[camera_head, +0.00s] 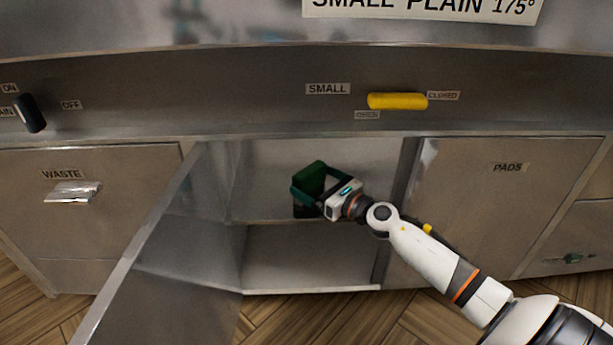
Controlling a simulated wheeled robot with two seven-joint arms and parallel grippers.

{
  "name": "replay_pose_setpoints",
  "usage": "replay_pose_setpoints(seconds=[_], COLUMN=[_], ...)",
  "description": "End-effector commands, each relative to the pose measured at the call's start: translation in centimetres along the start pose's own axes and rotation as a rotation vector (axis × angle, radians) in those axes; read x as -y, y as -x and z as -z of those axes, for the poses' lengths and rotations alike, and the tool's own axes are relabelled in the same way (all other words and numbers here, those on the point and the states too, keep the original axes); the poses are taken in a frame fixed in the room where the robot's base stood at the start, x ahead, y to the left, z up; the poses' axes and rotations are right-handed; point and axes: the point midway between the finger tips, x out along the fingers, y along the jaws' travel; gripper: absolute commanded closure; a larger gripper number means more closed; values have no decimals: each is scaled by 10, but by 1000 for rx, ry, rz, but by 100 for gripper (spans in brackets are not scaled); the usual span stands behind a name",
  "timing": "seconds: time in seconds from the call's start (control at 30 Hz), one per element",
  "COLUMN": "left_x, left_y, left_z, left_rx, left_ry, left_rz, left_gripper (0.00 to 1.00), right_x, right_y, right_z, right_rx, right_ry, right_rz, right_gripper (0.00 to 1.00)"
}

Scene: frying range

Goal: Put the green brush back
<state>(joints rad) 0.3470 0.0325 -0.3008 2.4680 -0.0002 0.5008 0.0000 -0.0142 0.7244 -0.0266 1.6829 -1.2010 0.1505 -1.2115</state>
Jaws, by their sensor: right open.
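A dark green block-like thing (309,178), which may be the green brush, is inside the open cabinet, at the back of its upper level. My right gripper (318,190) reaches into the cabinet from the right and is open, with its dark fingers at the green thing. The fingers and hand hide part of it, and I cannot tell whether they touch it. My left gripper is out of view.
The cabinet door (150,255) stands open to the left. A shelf edge (285,222) crosses the cabinet, with an empty space below. The PADS door (490,205) and WASTE front (95,200) are shut. A yellow handle (397,101) sits above.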

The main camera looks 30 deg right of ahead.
Motion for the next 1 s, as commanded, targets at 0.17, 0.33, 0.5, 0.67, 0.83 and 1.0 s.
replay_pose_setpoints(seconds=[0.17,0.33,0.5,0.67,0.83,1.0], left_x=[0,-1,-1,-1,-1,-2], left_y=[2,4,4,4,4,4], left_z=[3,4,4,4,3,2], left_rx=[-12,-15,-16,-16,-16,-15], left_ry=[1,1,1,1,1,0], left_rz=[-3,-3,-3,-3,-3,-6], left_gripper=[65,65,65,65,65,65], right_x=[1,0,0,0,0,0], right_y=[24,35,37,36,36,36], right_z=[0,0,0,0,0,0], right_rx=[1,0,0,0,0,0], right_ry=[-3,0,1,1,1,1], right_rz=[0,1,1,0,0,0], right_gripper=[0,0,0,0,0,0])
